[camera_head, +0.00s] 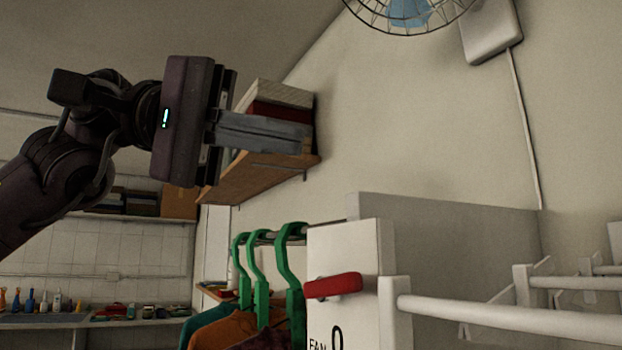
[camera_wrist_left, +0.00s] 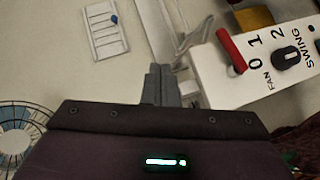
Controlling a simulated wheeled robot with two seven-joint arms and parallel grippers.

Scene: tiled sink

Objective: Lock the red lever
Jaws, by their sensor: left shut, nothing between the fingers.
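The red lever (camera_head: 335,286) sits near the top of a white panel (camera_head: 345,243) at the lower middle of the head view, lying nearly level. A "0" and part of "FAN" show below it. In the left wrist view the red lever (camera_wrist_left: 230,49) lies beside the "0" end of the panel (camera_wrist_left: 262,50). My left gripper (camera_head: 303,138) is above the lever and a little to its left, with its fingers shut and empty, pointing right. In the wrist view its fingertips (camera_wrist_left: 160,72) are apart from the lever. My right gripper is not in view.
White rails (camera_head: 510,318) run right of the panel. Green hangers (camera_head: 290,265) with clothes hang left of it. A wooden shelf (camera_head: 258,172) with boxes is behind my gripper. A dark knob (camera_wrist_left: 288,60) is farther along the panel. A fan cage (camera_head: 410,18) is overhead.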

